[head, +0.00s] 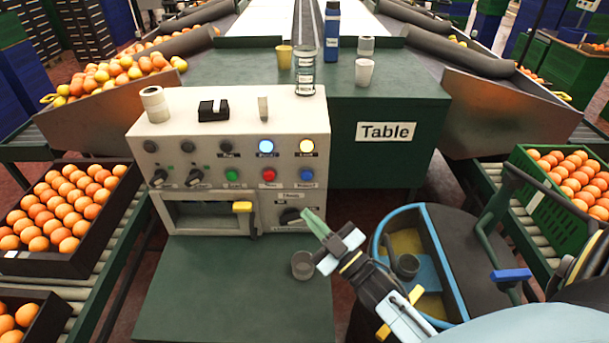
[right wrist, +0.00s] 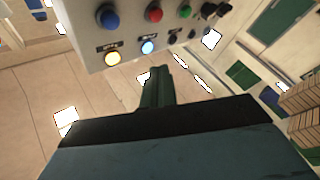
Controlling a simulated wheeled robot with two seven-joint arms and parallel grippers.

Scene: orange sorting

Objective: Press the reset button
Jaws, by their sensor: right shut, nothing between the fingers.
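The control box (head: 205,120) stands on a green bench and carries a row of push buttons: a green one (head: 232,175), a red one (head: 269,175) and a blue one (head: 306,174). The small labels under them are too blurred to read surely, so I cannot tell which is the reset button. In the right wrist view the blue button (right wrist: 107,16) and red button (right wrist: 154,14) show at the top. My right gripper (head: 313,222) is shut and empty, below the blue button, near a dark knob (head: 289,216), and apart from the buttons. My left gripper is not in view.
A blue lamp (head: 266,146) and a yellow lamp (head: 306,146) glow above the buttons. A grey cup (head: 303,265) is on the bench below. Orange crates (head: 70,215) flank the box.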

